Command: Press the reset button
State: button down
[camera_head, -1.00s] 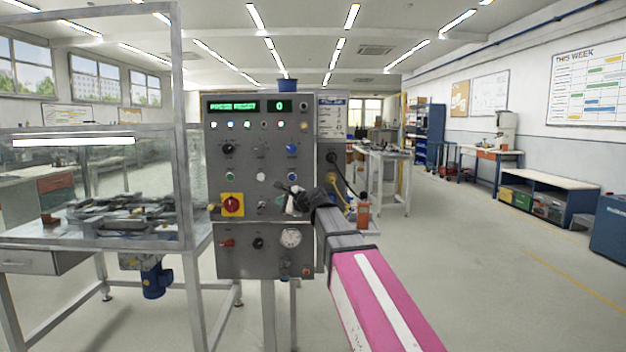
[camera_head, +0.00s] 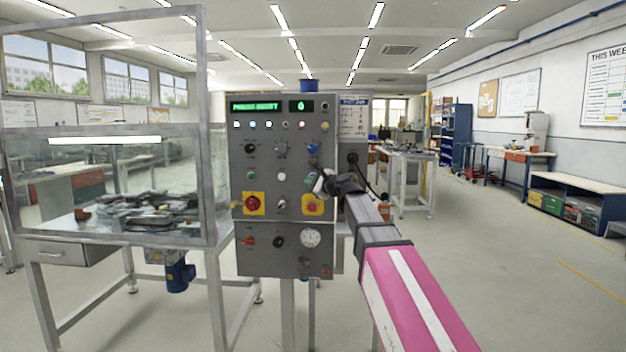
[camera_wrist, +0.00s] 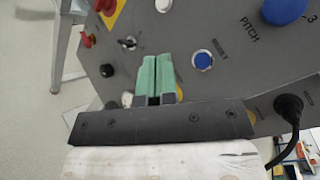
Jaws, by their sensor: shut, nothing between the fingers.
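The reset button is blue with a pale ring (camera_wrist: 202,60) and the word RESET printed beside it in the wrist view. It sits on the grey control panel (camera_head: 265,215). My gripper (camera_wrist: 157,60) has green fingers, shut together and empty. In the wrist view the fingertips lie to the left of the reset button, not over it. In the head view my gripper (camera_head: 318,183) is in front of the panel's right side and largely hides the reset button. I cannot tell how far the tips are from the panel.
A large blue knob (camera_wrist: 284,10) marked PITCH is near the button. Red stop buttons on yellow plates (camera_head: 254,204) (camera_head: 312,206) sit lower on the panel. A black plug and cable (camera_wrist: 290,104) are at the panel's right side. A glazed machine (camera_head: 110,190) stands left.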

jog(key=w, duration=0.8)
jog(key=shift+d, duration=0.15)
jog(key=shift+w, duration=0.1)
dwell(1.8)
jog(key=shift+w, duration=0.3)
jog(key=shift+w, duration=0.45)
dwell(0.6)
jog(key=shift+s, duration=0.15)
dwell(0.3)
jog(key=shift+s, duration=0.7)
jog(key=s, duration=0.5)
dwell(0.3)
